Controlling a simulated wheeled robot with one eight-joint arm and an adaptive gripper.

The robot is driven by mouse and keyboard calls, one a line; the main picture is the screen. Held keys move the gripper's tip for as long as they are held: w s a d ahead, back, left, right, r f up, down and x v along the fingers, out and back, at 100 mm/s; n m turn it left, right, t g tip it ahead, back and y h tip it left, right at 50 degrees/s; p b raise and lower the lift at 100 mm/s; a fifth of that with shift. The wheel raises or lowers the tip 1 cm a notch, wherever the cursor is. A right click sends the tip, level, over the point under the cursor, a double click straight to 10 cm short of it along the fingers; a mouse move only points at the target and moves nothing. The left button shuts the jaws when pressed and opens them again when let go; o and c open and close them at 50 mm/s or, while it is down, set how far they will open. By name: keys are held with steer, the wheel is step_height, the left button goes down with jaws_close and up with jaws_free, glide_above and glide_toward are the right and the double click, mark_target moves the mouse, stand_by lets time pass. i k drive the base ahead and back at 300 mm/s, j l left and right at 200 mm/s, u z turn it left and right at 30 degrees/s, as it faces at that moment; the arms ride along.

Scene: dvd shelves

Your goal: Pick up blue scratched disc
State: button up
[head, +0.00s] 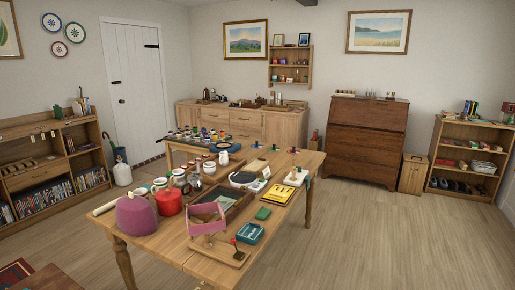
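I cannot make out a blue scratched disc in the head view. A wooden shelf unit at the left (62,131) holds rows of thin upright cases (90,179) low down, too small to read, and no loose disc is clear among them. The wooden table (178,240) in the middle is crowded with small items, and none of them can be told as the disc. My gripper is not in view.
A purple tea cosy (136,216), a red pot (169,202) and a pink open box (206,218) stand on the table. A dark bureau (366,139) and a low bookcase (467,157) line the back right. The wooden floor (400,235) at right is clear.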

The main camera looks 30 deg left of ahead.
mark_target(256, 146)
steer(key=u, duration=1.25)
steer(key=i+l+z, duration=0.35)
steer(key=i, duration=0.5)
steer(key=i+z, duration=0.4)
steer(key=i, duration=2.5)
steer(key=i+l+u, duration=0.1)
steer(key=i+u, duration=0.25)
steer(key=i, duration=0.25)
steer(key=i+l+u, duration=0.35)
steer(key=i, duration=0.25)
steer(key=i+l+u, duration=0.35)
steer(key=i, duration=0.2)
